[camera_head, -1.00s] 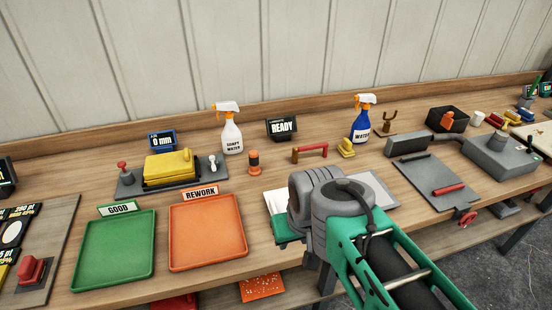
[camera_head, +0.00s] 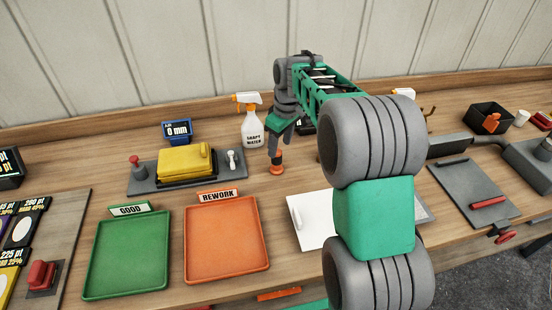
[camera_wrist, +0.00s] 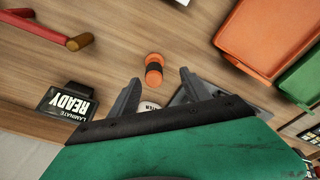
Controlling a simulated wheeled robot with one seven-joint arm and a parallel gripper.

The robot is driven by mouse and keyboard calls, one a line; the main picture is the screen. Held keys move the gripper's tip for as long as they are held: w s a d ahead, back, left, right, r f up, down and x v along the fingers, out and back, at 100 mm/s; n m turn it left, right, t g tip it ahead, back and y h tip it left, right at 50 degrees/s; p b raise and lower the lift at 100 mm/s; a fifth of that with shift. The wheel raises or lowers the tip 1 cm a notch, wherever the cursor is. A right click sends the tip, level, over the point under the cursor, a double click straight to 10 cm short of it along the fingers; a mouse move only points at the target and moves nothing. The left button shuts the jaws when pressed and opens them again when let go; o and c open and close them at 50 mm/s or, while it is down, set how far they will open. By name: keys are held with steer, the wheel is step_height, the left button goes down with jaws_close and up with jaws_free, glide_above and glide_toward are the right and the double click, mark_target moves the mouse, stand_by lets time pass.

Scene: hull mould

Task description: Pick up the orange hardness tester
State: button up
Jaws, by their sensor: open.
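The orange hardness tester (camera_head: 277,168), a small upright cylinder with a dark band, stands on the bench to the right of the soapy water bottle. It also shows in the wrist view (camera_wrist: 154,72), just beyond and between my fingertips. My gripper (camera_head: 279,146) points down and is right above the tester in the head view, its tips close to the tester's top. In the wrist view my gripper (camera_wrist: 158,84) has its two fingers spread with nothing between them. I cannot tell whether the fingertips touch the tester.
The soapy water spray bottle (camera_head: 251,128) stands close left of my gripper. A yellow block (camera_head: 183,160) sits on a grey fixture. Green (camera_head: 103,286) and orange (camera_head: 263,257) trays lie in front. A READY sign (camera_wrist: 67,104) and a red-handled bar (camera_wrist: 30,28) stand nearby.

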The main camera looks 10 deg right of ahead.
mark_target(276, 159)
steer(key=w+f+n, duration=0.1)
steer(key=w+f, duration=0.1)
steer(key=shift+w+d+f, duration=0.15)
steer(key=shift+w+f, duration=0.1)
steer(key=shift+w, duration=0.05)
steer(key=f+p, duration=0.1)
steer(key=f, duration=0.1)
steer(key=f+p, duration=0.1)
steer(key=f, duration=0.2)
steer(key=a+f+p, duration=0.1)
steer(key=f, duration=0.1)
steer(key=shift+w+f, duration=0.25)
steer(key=shift+w, duration=0.15)
jaws_close()
